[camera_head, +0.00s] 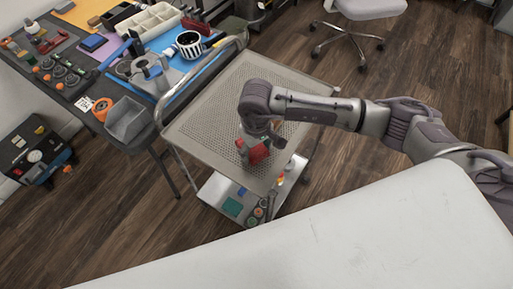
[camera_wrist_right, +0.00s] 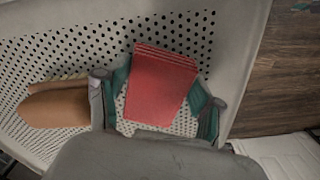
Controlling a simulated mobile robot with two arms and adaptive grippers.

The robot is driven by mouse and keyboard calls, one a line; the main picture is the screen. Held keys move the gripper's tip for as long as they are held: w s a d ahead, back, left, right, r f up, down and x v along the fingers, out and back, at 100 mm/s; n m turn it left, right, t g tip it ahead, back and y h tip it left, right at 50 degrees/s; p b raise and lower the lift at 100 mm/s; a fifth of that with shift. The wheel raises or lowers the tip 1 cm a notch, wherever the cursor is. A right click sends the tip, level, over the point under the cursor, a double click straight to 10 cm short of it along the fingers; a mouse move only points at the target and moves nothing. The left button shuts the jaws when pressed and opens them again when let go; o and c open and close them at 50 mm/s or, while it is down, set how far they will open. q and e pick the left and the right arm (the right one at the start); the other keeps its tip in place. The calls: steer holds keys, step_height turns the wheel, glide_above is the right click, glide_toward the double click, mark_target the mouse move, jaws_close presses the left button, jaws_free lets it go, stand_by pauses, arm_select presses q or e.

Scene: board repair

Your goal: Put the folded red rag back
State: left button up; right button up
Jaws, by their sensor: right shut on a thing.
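The folded red rag (camera_head: 258,154) is at my right gripper (camera_head: 254,143), over the perforated top of the cart near its front edge. In the right wrist view the red rag (camera_wrist_right: 160,88) shows its folded layers between the two fingers of my right gripper (camera_wrist_right: 160,100), which is shut on it. Perforated metal shows behind the rag; I cannot tell whether the rag touches it. My left gripper is not in view.
The perforated cart top (camera_head: 205,123) is mostly bare. A tan rounded object (camera_wrist_right: 55,106) lies on it beside the gripper. A workbench with trays and tools stands at left, with a grey bin (camera_head: 127,120) at its edge. The cart's lower shelf (camera_head: 222,190) holds small items.

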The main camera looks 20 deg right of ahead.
mark_target(256, 150)
steer(key=shift+f+b, duration=0.25)
steer(key=shift+b, duration=0.05)
steer(key=o, duration=1.1)
steer(key=shift+r, duration=0.1)
steer(key=shift+r+p, duration=0.3)
steer(key=shift+p, duration=0.15)
steer(key=shift+w+r+b, duration=0.1)
steer(key=shift+r+b, duration=0.2)
steer(key=shift+r, duration=0.05)
step_height(256, 150, up, 11)
steer(key=b, duration=0.1)
